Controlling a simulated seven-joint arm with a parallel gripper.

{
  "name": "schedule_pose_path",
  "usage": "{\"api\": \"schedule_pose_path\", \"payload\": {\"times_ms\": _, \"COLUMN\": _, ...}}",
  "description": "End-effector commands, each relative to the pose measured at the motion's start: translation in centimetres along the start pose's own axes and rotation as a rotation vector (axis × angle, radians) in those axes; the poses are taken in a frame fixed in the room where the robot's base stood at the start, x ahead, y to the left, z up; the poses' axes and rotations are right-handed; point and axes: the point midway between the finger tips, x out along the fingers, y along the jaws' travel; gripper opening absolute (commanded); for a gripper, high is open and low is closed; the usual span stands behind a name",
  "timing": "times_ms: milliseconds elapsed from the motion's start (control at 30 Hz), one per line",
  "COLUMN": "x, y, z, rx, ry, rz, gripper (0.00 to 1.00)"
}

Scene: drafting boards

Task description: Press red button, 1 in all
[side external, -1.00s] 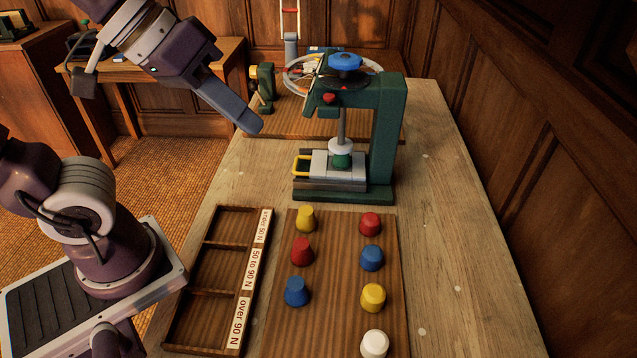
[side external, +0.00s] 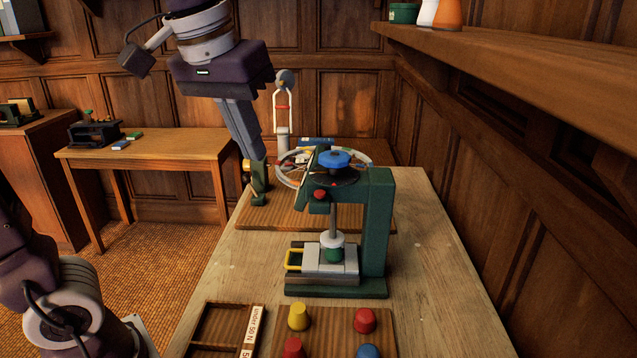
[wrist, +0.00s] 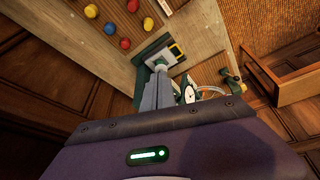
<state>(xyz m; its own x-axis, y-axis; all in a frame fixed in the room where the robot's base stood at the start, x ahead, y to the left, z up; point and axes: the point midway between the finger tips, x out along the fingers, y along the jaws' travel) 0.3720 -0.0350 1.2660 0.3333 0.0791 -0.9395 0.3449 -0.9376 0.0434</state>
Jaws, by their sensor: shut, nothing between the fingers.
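A small red button (side external: 320,195) sits on the front of the head of a green press (side external: 377,230), just below a blue handwheel (side external: 333,158). My gripper (side external: 258,157) is shut and empty. It hangs in the air to the left of the press head, about level with the handwheel in the side view, and apart from it. In the wrist view my shut fingers (wrist: 162,75) point toward the press and cover part of it. I cannot make out the red button there.
A board in front of the press holds red (side external: 364,320), yellow (side external: 298,317) and blue (side external: 368,351) pegs. A labelled wooden tray (side external: 222,328) lies beside it. Behind the press stand a wheel and a small green device (side external: 258,182). A shelf (side external: 520,50) runs along the right wall.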

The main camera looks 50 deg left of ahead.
Motion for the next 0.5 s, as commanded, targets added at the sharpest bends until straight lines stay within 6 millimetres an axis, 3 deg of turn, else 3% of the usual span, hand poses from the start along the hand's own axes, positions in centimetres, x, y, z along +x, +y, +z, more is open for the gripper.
{"api": "schedule_pose_path", "payload": {"times_ms": 33, "x": -0.1, "y": 0.8, "z": -2.3, "rx": -0.052, "ry": -0.015, "rz": -0.024, "gripper": 0.00}}
{"api": "schedule_pose_path", "payload": {"times_ms": 100, "x": -0.2, "y": 1.8, "z": -5.2, "rx": -0.139, "ry": -0.030, "rz": -0.062, "gripper": 0.00}}
{"api": "schedule_pose_path", "payload": {"times_ms": 200, "x": 0.1, "y": 3.1, "z": -8.2, "rx": -0.250, "ry": -0.044, "rz": -0.113, "gripper": 0.00}}
{"api": "schedule_pose_path", "payload": {"times_ms": 333, "x": 0.7, "y": 4.1, "z": -10.4, "rx": -0.351, "ry": -0.050, "rz": -0.158, "gripper": 0.00}}
{"api": "schedule_pose_path", "payload": {"times_ms": 500, "x": 0.9, "y": 4.6, "z": -11.2, "rx": -0.399, "ry": -0.050, "rz": -0.178, "gripper": 0.00}}
